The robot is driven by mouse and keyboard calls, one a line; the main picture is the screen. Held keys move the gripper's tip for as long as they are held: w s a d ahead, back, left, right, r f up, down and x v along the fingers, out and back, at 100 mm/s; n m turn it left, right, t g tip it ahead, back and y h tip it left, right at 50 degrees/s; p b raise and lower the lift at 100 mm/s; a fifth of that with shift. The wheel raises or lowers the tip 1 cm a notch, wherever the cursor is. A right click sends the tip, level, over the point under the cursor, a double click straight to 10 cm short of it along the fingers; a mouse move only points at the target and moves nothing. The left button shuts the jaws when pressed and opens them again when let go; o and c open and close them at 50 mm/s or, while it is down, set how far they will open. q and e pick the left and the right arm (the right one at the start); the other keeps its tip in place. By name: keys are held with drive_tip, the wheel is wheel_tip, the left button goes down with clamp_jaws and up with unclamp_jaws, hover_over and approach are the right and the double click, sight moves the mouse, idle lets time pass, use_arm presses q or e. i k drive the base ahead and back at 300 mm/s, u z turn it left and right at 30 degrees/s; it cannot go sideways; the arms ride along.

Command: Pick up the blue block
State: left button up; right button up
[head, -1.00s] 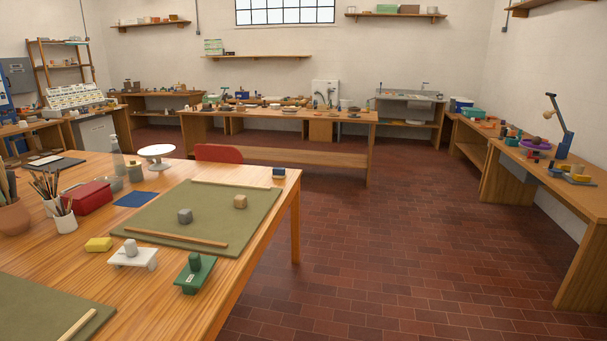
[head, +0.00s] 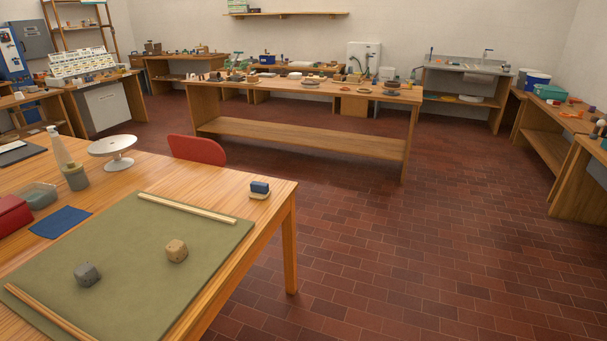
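A small dark blue block (head: 260,187) sits at the far right corner of the near wooden table (head: 213,176). It rests on a pale, cream-coloured piece, and I cannot tell whether the two are joined. A flat blue square (head: 60,223) also lies on this table, left of the green mat. Neither of my grippers is in view.
The green mat (head: 140,240) holds a grey lump (head: 87,274), a tan lump (head: 176,250) and wooden strips. A white turntable (head: 114,150) and a red chair (head: 197,148) are behind. Brick floor (head: 400,260) right of the table is clear. A long workbench (head: 300,130) stands beyond.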

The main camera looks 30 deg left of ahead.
sight(261, 191)
drive_tip(key=u, duration=0.2)
drive_tip(key=i, duration=1.2)
drive_tip(key=u, duration=1.1)
drive_tip(key=i, duration=0.85)
drive_tip(key=u, duration=0.95)
